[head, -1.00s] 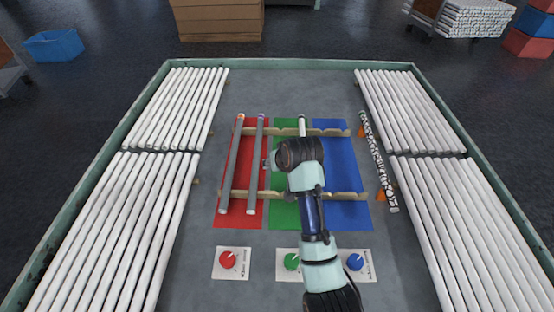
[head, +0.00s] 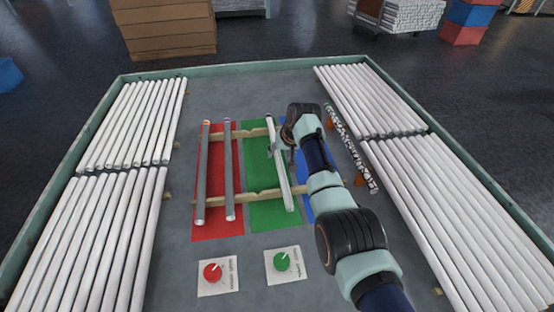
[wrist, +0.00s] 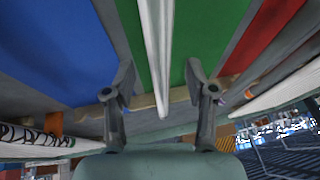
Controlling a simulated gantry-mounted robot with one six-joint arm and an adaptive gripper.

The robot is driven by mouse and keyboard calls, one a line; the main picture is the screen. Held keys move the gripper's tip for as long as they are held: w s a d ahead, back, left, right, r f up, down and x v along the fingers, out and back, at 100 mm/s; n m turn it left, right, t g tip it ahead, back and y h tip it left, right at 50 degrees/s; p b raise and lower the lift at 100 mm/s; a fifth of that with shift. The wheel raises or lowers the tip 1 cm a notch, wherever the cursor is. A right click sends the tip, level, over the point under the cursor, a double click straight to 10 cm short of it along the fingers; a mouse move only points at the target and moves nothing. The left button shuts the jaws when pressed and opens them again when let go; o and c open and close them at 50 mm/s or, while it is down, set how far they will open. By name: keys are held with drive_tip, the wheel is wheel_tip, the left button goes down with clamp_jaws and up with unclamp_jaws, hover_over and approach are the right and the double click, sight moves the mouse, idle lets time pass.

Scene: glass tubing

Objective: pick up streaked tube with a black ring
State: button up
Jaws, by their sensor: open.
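A tube with black and white streaks (head: 350,147) lies on orange supports to the right of the blue mat, tilted in the picture. It also shows at the left edge of the wrist view (wrist: 30,135). I cannot make out a black ring on it. My gripper (head: 291,155) is over the right side of the green mat, partly hidden by its own wrist. In the wrist view my gripper (wrist: 158,85) is open, with a plain pale tube (wrist: 157,45) running between its fingers. That pale tube (head: 282,175) lies over the green mat.
Two grey tubes (head: 203,170) (head: 229,170) rest on wooden rails over the red mat (head: 216,230). Stacks of white tubes line the left (head: 80,235) and right (head: 440,210). My arm covers much of the blue mat.

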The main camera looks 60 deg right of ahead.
drive_tip(key=shift+b+x, duration=0.35)
drive_tip(key=shift+x, duration=0.6)
clamp_jaws()
drive_tip(key=shift+r, duration=0.15)
